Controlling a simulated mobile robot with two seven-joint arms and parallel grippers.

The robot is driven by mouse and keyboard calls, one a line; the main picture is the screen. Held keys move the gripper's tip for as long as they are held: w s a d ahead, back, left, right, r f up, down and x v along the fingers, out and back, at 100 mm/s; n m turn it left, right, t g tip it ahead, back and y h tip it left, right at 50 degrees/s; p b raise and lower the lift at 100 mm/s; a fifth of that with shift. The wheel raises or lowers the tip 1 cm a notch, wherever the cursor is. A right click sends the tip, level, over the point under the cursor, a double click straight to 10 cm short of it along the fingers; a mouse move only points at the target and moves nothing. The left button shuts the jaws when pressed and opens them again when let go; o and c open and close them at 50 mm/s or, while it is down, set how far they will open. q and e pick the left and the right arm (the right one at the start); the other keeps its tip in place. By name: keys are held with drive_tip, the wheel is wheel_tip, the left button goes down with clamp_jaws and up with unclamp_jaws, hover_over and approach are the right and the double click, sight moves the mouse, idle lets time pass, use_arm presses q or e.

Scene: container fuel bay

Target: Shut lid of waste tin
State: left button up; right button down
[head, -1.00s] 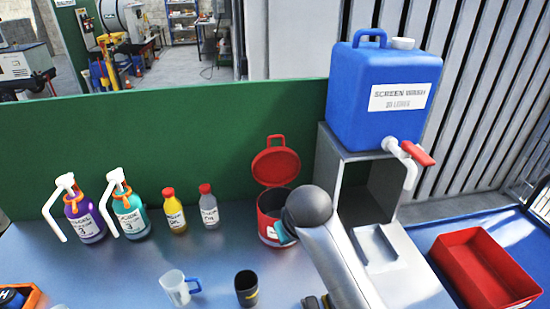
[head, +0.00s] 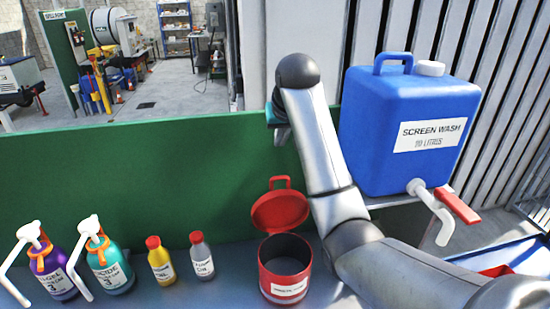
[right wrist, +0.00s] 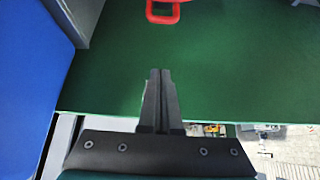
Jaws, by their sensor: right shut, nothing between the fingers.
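The red waste tin (head: 270,278) stands on the bench in front of the green panel in the head view, its dark inside showing. Its red lid (head: 281,212) is open, tilted up at the back of the rim, with a loop handle on top. The lid's handle also shows at the top of the right wrist view (right wrist: 162,12). My right gripper (right wrist: 160,75) is shut and empty, apart from the lid. In the head view my right arm reaches up right of the tin, with its hand above and behind the lid; the fingers are mostly hidden. My left gripper is out of view.
A blue screen wash container (head: 405,125) with a red-handled tap (head: 458,205) stands right of my arm. Left of the tin are a small grey bottle (head: 202,258), a yellow bottle (head: 160,260) and two pump bottles. The green panel (head: 130,170) runs behind.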

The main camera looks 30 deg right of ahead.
use_arm(q)
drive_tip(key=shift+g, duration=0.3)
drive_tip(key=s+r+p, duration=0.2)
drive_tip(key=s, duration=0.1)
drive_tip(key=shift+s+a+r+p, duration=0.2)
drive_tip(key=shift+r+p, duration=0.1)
drive_tip(key=shift+p, duration=0.1)
use_arm(e)
wheel_tip(320, 180, down, 9)
drive_tip(key=w, duration=0.1)
drive_tip(key=shift+w+d, duration=0.2)
drive_tip(key=shift+w, duration=0.05)
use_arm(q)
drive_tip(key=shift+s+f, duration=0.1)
use_arm(e)
drive_tip(key=shift+f, duration=0.1)
